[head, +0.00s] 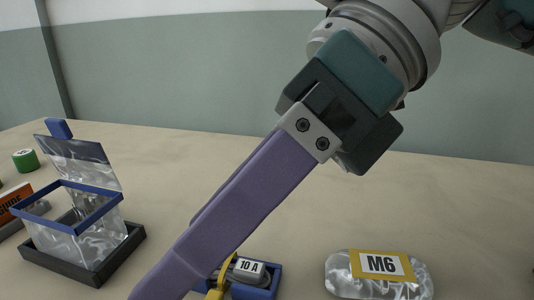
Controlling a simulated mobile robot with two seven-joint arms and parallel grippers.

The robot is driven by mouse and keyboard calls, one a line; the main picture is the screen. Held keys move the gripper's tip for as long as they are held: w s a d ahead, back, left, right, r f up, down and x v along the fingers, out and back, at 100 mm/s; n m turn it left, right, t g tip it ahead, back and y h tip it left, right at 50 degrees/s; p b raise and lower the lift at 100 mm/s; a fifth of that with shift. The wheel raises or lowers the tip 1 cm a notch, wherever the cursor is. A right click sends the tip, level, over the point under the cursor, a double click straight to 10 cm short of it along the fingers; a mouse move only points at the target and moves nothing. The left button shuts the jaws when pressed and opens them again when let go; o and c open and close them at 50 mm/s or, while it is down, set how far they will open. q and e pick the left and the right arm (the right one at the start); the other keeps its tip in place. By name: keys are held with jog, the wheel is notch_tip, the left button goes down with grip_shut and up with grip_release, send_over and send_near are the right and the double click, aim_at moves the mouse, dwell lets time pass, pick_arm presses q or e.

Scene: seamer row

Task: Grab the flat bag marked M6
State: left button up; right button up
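The flat bag marked M6 (340,279) is a clear, crinkled pouch with a yellow-edged white label. It lies on the table at the lower right of the head view. My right gripper (170,278) comes in from the upper right, with long purple fingers slanting down to the lower left. The fingers are left of the M6 bag and apart from it in the picture. I see them side-on, one mostly covering the other, and their tips reach the bottom edge, so their opening is unclear. My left gripper is not in view.
A blue tray (277,283) with a part labelled 10 A and a yellow piece sits partly behind the fingers. A clear bag in a blue frame (65,211) stands in a black tray (95,275) at left. A green roll (26,160) and orange box lie far left. Table behind the M6 bag is clear.

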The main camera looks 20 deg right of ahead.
jog(key=w+d+f+h+b, duration=0.1)
jog(key=w+d+f+h, duration=0.1)
jog(key=d+f+h, duration=0.4)
jog(key=h+b, duration=0.1)
jog(key=h, duration=0.2)
send_over(381, 265)
jog(key=shift+a+r+t, duration=0.2)
jog(key=shift+a+t, duration=0.2)
jog(key=shift+a, duration=0.05)
jog(key=f, duration=0.3)
jog(key=shift+s+d+f, duration=0.1)
jog(key=shift+d+f, duration=0.1)
jog(key=shift+d, duration=0.15)
notch_tip(381, 265, down, 6)
jog(key=shift+d+f+b, duration=0.1)
jog(key=shift+b, duration=0.3)
jog(key=c, duration=1.2)
jog(key=shift+c, duration=1)
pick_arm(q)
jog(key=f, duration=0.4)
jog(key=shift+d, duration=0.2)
